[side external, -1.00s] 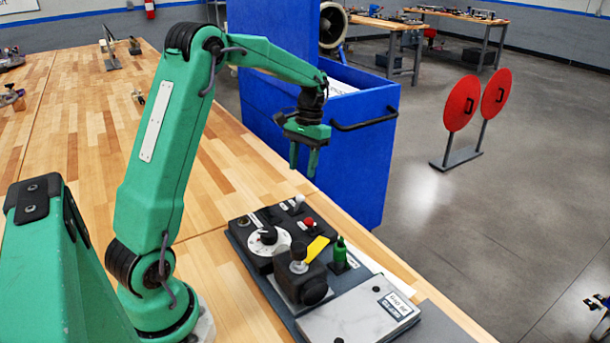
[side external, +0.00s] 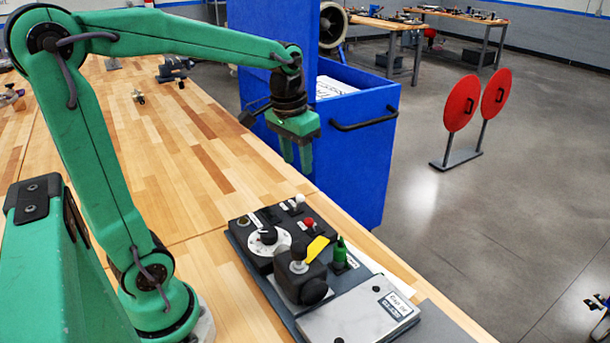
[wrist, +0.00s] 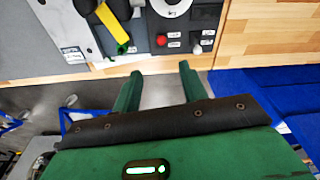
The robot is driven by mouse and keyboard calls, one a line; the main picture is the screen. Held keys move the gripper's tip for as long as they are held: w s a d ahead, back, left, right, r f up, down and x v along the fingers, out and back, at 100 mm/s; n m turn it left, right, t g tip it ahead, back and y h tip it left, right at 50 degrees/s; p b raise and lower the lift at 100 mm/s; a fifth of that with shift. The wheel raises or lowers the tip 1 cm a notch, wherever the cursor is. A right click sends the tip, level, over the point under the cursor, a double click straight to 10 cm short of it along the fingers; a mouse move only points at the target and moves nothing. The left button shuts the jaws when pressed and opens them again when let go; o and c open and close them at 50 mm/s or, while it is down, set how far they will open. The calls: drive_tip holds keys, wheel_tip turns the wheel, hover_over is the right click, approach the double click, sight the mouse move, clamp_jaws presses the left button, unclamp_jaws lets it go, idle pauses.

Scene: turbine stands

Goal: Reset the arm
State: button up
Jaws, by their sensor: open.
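My green gripper (side external: 298,155) hangs pointing down in the side view, above the table's right edge and in front of the blue cabinet. Its two fingers stand apart with nothing between them. In the wrist view the open fingers (wrist: 160,85) point toward the control panel. The control panel (side external: 345,302) lies on the wooden table, nearer the camera than my gripper. It carries a white dial (side external: 268,240), a black joystick block with a yellow tab (side external: 317,247), a red knob (side external: 308,224) and a green knob (side external: 340,250). My gripper touches none of these.
The blue cabinet (side external: 345,170) with a black handle (side external: 365,124) stands close behind and right of my gripper. Papers (side external: 335,86) lie in its top. The wooden table (side external: 190,160) is mostly clear at left. Two red discs (side external: 462,103) on a stand are farther right.

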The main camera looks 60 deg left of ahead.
drive_tip(key=s+d+m+t, duration=0.1)
drive_tip(key=s+d+t, duration=0.3)
drive_tip(key=s, duration=0.6)
drive_tip(key=shift+s+d+m, duration=0.35)
drive_tip(key=shift+d+m, duration=0.05)
drive_tip(key=shift+d, duration=0.95)
